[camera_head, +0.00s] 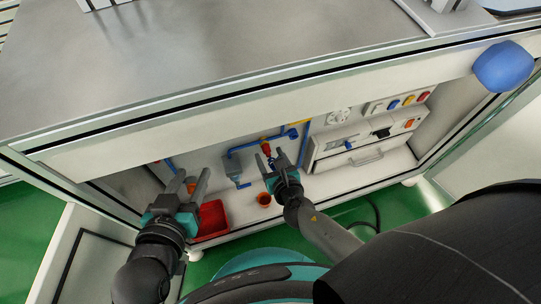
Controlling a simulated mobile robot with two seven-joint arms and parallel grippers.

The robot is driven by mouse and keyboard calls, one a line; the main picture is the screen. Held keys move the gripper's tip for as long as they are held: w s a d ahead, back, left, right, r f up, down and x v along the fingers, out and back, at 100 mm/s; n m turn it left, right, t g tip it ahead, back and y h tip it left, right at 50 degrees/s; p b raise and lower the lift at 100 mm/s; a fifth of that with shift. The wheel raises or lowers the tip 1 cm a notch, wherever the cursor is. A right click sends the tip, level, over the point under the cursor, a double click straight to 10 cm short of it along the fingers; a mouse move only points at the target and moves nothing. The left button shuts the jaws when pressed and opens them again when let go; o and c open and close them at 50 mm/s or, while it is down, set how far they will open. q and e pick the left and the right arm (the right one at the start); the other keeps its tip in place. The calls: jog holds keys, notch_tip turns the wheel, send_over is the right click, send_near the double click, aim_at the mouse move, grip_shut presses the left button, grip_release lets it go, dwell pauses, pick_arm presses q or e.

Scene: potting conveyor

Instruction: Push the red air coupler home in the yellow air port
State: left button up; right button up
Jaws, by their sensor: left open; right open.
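The red air coupler (266,148) is small and shows just beyond the fingertips of my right gripper (273,156), inside the cabinet. A yellow part, likely the yellow air port (264,139), is right behind it at the blue pipe. The two look close together or touching; I cannot tell how far the coupler is seated. A blue coiled hose (271,163) shows between the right fingers. My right gripper is open, its fingers pointing at the coupler. My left gripper (189,180) is open at the cabinet's left side, well apart from the coupler.
A red bin (212,220) stands below my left gripper. An orange cup (264,199) is on the cabinet floor beside my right gripper. Blue pipes (243,150) run along the back wall. A control panel (366,141) is at the right. The cabinet's top edge (250,92) overhangs the opening.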

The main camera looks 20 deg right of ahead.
pick_arm(q)
jog(key=shift+a, duration=0.1)
pick_arm(e)
jog(key=p+v, duration=0.1)
jog(key=v, duration=0.1)
jog(key=shift+s+r, duration=0.15)
jog(key=shift+s, duration=0.05)
pick_arm(q)
jog(key=s+a+f+g+y+p, duration=0.3)
jog(key=s+a+g+y+p, duration=0.1)
jog(key=a+g, duration=0.3)
jog(key=shift+s+a+f+n, duration=0.3)
jog(key=shift+s+a, duration=0.2)
jog(key=shift+s, duration=0.3)
pick_arm(e)
jog(key=v, duration=1.2)
jog(key=shift+s, duration=0.35)
pick_arm(q)
jog(key=shift+s, duration=0.1)
pick_arm(e)
jog(key=shift+d+r, duration=0.1)
